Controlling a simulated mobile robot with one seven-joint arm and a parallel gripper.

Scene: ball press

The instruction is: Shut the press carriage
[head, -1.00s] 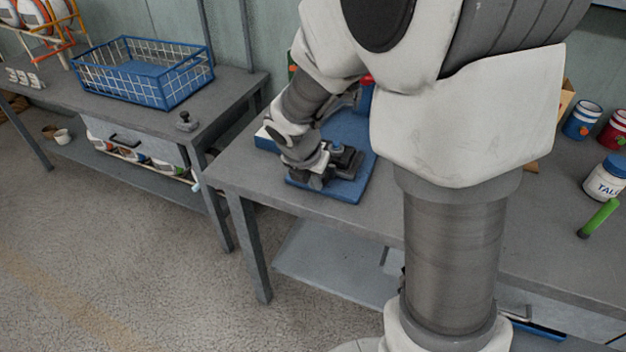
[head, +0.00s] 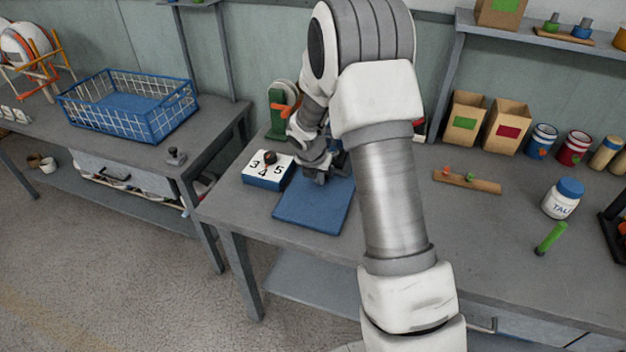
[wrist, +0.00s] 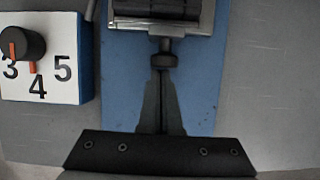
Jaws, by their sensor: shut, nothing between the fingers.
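The press has a blue base plate (head: 312,206) on the bench; its front part is bare in the head view. In the wrist view, the dark carriage with a silver front edge (wrist: 160,25) sits on the blue base (wrist: 122,75) at the top of the picture. A short dark knob (wrist: 167,59) sticks out from its front. My gripper (wrist: 162,74) is shut and empty, with its fingertips right at the knob; I cannot tell if they touch. In the head view my gripper (head: 318,178) is over the rear part of the base, and my arm hides most of the carriage.
A white-and-blue dial box (head: 266,172) marked 3, 4, 5 stands just left of the base. A green post (head: 277,115) stands behind it.

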